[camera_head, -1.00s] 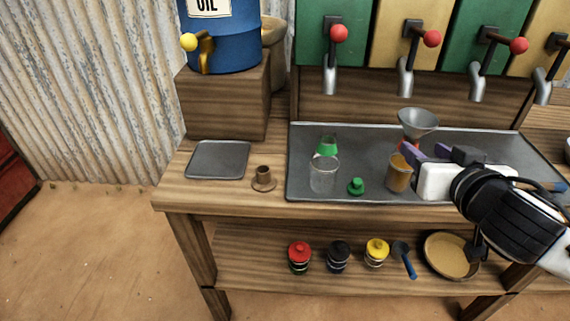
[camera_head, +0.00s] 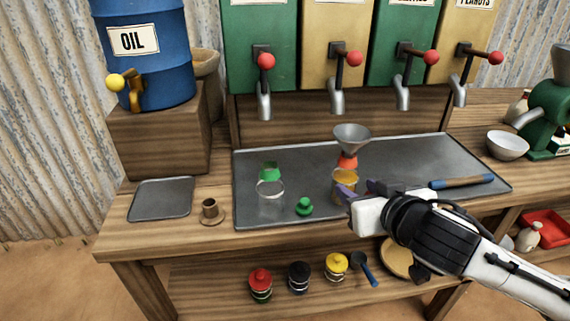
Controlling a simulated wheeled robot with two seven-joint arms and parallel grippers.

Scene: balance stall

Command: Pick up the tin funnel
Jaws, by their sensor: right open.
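The tin funnel (camera_head: 351,138) is a grey metal cone, wide mouth up, at the middle of the dark metal tray (camera_head: 420,158). Its lower end meets a red-orange piece (camera_head: 347,162); whether it rests in it or stands in front of it I cannot tell. My right gripper (camera_head: 352,192) is open, in front of and below the funnel, with purple fingers close to an amber-filled jar (camera_head: 343,182). The gripper partly covers that jar's right side. It does not hold the funnel. My left gripper is not in view.
Dispenser spouts with red-knobbed levers (camera_head: 338,102) hang behind the funnel. A white bowl (camera_head: 507,146) stands at the right.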

